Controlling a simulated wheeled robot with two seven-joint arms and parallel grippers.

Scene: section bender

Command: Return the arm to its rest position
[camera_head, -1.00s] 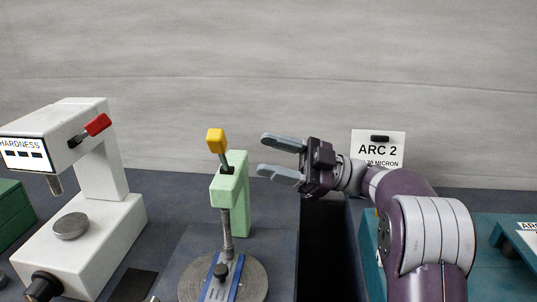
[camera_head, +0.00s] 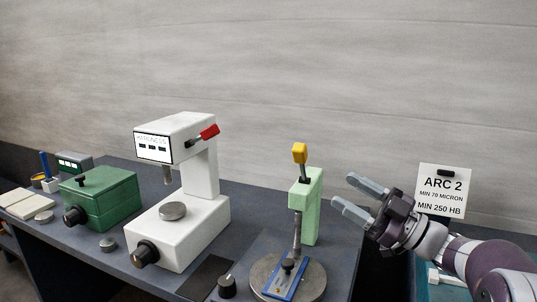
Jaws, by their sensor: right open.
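My right gripper (camera_head: 357,202) is open and empty. It is raised at the right of the view, its fingers pointing left, to the right of the light green stand (camera_head: 311,205) with the yellow-topped lever (camera_head: 299,152) and apart from it. My right arm (camera_head: 470,256) comes in from the lower right. My left gripper is not in view.
A white hardness tester (camera_head: 180,232) with a red lever stands mid-bench. A green box (camera_head: 103,197) with a black knob stands at the left. A blue-marked piece (camera_head: 287,279) lies on the round plate. An ARC 2 sign (camera_head: 442,190) stands behind my right arm.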

